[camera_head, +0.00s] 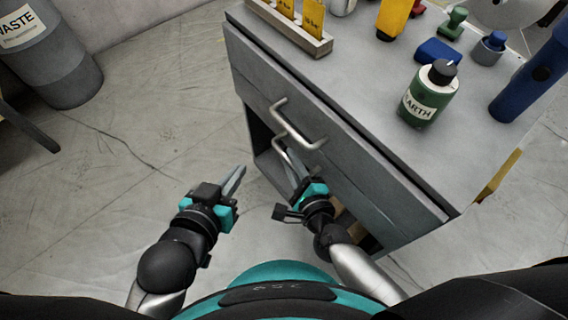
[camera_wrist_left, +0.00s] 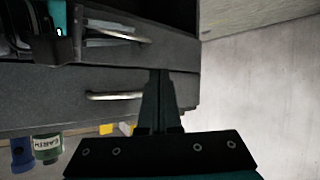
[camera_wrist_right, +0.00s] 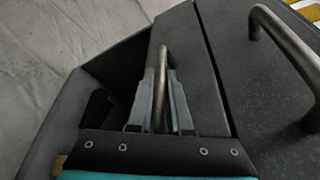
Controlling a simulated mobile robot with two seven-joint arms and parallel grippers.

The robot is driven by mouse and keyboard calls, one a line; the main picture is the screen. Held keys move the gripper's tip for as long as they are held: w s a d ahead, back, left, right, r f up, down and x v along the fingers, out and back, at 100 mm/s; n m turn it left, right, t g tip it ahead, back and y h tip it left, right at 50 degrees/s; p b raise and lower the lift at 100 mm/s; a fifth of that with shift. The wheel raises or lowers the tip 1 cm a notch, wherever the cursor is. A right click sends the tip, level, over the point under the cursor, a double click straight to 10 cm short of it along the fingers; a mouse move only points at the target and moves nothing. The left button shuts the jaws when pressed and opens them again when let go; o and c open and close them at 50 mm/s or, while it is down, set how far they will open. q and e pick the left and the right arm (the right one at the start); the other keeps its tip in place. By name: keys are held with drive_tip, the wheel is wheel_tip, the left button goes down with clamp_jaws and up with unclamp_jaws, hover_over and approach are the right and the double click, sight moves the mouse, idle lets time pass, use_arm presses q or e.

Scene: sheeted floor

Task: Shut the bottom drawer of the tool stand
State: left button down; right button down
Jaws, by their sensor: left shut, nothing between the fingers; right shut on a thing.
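The grey tool stand (camera_head: 345,150) is at the centre right of the head view. Its upper drawer handle (camera_head: 290,125) is a bent metal bar. The bottom drawer (camera_wrist_right: 95,85) sticks out below, and its open inside shows in the right wrist view. My right gripper (camera_wrist_right: 158,95) is shut on the bottom drawer's handle (camera_wrist_right: 161,65); in the head view the gripper (camera_head: 296,172) partly hides that handle. My left gripper (camera_head: 236,178) is shut and empty, left of the drawer and apart from it. In the left wrist view the stand's front, with both handles, lies beyond its fingers.
On the stand's top are a green bottle (camera_head: 429,94), a wooden tray (camera_head: 292,32) with yellow items, a blue cylinder (camera_head: 528,82) and several small objects. A grey waste bin (camera_head: 48,58) stands at the far left. The floor (camera_head: 130,165) left of the stand is clear.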

drive_tip(key=c, duration=0.8)
unclamp_jaws()
drive_tip(key=shift+w+d, duration=0.15)
drive_tip(key=shift+w, duration=0.05)
drive_tip(key=shift+c, duration=0.2)
drive_tip(key=shift+s+d+r, duration=0.1)
drive_tip(key=shift+s, duration=0.35)
use_arm(q)
drive_tip(key=s+a+g+y+p, duration=0.3)
drive_tip(key=s+a+g+p, duration=0.1)
drive_tip(key=a, duration=0.4)
drive_tip(key=shift+s+n+g+y, duration=0.3)
drive_tip(key=shift+s+g, duration=0.6)
drive_tip(key=shift+g, duration=0.4)
use_arm(e)
drive_tip(key=v, duration=1.4)
drive_tip(key=shift+r, duration=0.2)
use_arm(q)
drive_tip(key=shift+r, duration=0.1)
use_arm(e)
drive_tip(key=shift+s, duration=0.15)
